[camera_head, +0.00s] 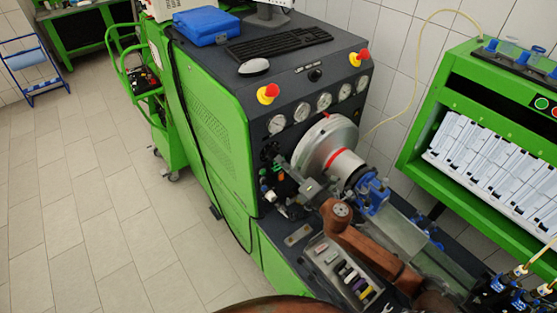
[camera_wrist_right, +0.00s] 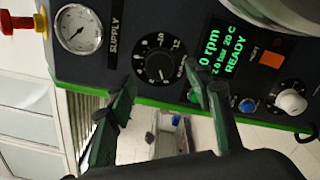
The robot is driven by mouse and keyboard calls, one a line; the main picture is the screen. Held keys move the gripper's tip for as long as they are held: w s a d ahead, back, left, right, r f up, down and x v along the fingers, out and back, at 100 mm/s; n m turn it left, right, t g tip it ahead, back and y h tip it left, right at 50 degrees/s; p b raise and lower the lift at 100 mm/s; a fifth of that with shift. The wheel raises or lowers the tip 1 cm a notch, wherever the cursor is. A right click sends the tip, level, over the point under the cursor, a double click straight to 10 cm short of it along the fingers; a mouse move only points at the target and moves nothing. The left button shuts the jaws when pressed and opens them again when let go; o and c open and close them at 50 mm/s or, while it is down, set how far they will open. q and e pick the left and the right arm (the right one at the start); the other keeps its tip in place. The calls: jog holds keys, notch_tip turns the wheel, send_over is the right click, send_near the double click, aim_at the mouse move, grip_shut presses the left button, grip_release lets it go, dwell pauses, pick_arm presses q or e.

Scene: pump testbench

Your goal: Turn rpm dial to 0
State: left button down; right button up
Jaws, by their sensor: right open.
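A round black dial (camera_wrist_right: 158,66) with white scale marks sits on the dark panel in the right wrist view. In the head view the dark dial (camera_head: 270,150) shows small on the machine's front. My right gripper (camera_wrist_right: 163,82) is open, with one finger to each side below the dial in the picture and nothing between them. In the head view the right gripper (camera_head: 308,190) is in front of the panel, partly merged with the fittings. The display (camera_wrist_right: 222,52) reads 0 rpm and READY. My left gripper is not in view.
A SUPPLY gauge (camera_wrist_right: 78,29), a red emergency knob (camera_wrist_right: 22,22), an orange button (camera_wrist_right: 271,58) and a white knob (camera_wrist_right: 291,101) surround the dial. A large metal drum (camera_head: 322,146) stands right of the panel. Floor (camera_head: 100,215) at left is clear.

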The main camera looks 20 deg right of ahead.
jog(key=v, duration=0.6)
jog(key=shift+s, duration=0.4)
